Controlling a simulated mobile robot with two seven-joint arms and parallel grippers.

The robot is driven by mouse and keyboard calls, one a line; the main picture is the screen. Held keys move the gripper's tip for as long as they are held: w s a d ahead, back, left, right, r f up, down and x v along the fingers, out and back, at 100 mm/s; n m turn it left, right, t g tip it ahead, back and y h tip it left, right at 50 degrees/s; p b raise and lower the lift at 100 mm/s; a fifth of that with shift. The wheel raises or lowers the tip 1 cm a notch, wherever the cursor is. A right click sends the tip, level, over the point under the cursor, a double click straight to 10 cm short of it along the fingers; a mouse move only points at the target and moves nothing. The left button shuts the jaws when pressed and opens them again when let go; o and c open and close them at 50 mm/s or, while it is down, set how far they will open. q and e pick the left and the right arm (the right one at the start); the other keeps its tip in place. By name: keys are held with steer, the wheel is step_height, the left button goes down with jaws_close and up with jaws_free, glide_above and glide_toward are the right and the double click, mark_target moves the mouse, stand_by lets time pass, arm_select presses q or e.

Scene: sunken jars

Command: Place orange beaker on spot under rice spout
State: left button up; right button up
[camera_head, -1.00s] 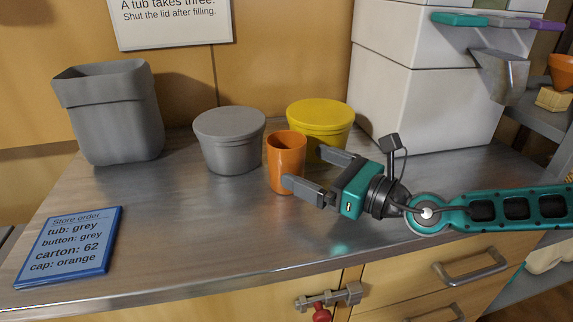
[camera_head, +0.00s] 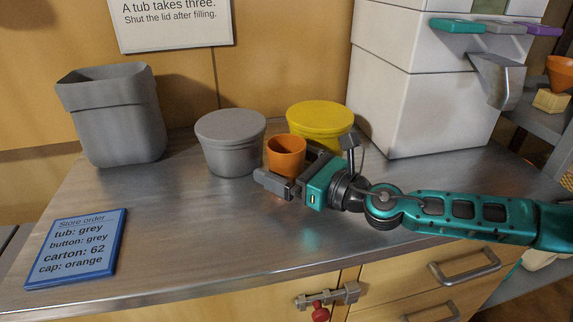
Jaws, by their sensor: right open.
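The orange beaker (camera_head: 286,154) stands upright on the metal counter, in front of the yellow tub and beside the grey tub. My right gripper (camera_head: 284,172) is open, with its fingers on either side of the beaker; the near finger hides the beaker's lower part. I cannot tell whether the fingers touch it. The metal spout (camera_head: 499,80) sticks out from the white dispenser (camera_head: 400,105) at the right, below teal, grey and purple levers. The spot under the spout is not clearly visible. My left gripper is not in view.
A grey lidded tub (camera_head: 231,143) and a yellow lidded tub (camera_head: 320,120) stand close behind the beaker. A grey bin (camera_head: 112,115) is at the left. A blue order card (camera_head: 76,248) lies front left. The front middle of the counter (camera_head: 200,235) is clear.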

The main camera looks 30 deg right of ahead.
steer(key=shift+c, duration=0.3)
steer(key=c, duration=1.1)
steer(key=shift+o, duration=0.2)
steer(key=shift+r, duration=0.1)
